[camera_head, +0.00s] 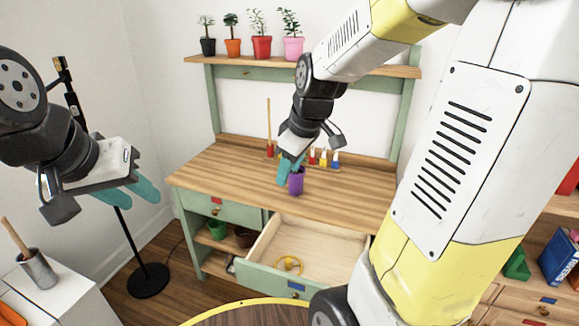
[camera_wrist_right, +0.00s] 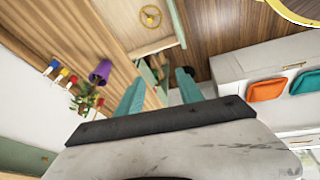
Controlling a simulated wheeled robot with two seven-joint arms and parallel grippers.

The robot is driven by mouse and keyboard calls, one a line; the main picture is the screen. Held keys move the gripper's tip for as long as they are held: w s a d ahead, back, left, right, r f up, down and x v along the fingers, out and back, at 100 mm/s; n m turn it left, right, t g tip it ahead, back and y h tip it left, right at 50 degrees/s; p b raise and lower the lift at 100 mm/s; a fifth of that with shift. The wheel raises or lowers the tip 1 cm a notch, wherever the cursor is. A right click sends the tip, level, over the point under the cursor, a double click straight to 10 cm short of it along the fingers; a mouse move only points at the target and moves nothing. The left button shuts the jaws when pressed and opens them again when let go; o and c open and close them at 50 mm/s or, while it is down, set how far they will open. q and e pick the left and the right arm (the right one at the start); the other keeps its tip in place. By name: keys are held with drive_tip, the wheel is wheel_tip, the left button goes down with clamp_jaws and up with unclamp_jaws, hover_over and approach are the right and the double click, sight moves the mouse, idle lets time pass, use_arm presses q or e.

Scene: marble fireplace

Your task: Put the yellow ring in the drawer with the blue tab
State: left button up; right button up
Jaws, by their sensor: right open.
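The yellow ring (camera_head: 289,264) lies on the floor of the open drawer (camera_head: 262,279), near its front. It looks like a small wheel with spokes, and it also shows in the right wrist view (camera_wrist_right: 150,16). The drawer's front carries a blue tab (camera_head: 296,286). My right gripper (camera_head: 290,168) is open above the bench top, beside a purple pot, up and back from the drawer. Its teal fingers stand apart and empty in the right wrist view (camera_wrist_right: 159,92). My left gripper (camera_head: 128,194) is at the left, away from the bench, with its fingers apart and nothing between them.
The purple pot (camera_head: 296,182) with a plant stands close to my right gripper. Several coloured small bottles (camera_head: 323,160) line the bench's back. A closed drawer with a red tab (camera_head: 214,211) is left of the open one. A black stand (camera_head: 147,281) rises at the left.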

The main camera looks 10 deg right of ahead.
drive_tip(key=s+r+m+t, duration=0.1)
drive_tip(key=s+r+m, duration=0.2)
drive_tip(key=s, duration=0.3)
drive_tip(key=s+r+m+t, duration=0.1)
drive_tip(key=s+r+m, duration=0.3)
drive_tip(key=s, duration=0.3)
drive_tip(key=shift+s+a+m, duration=0.15)
drive_tip(key=shift+a+m, duration=0.25)
drive_tip(key=shift+m, duration=0.4)
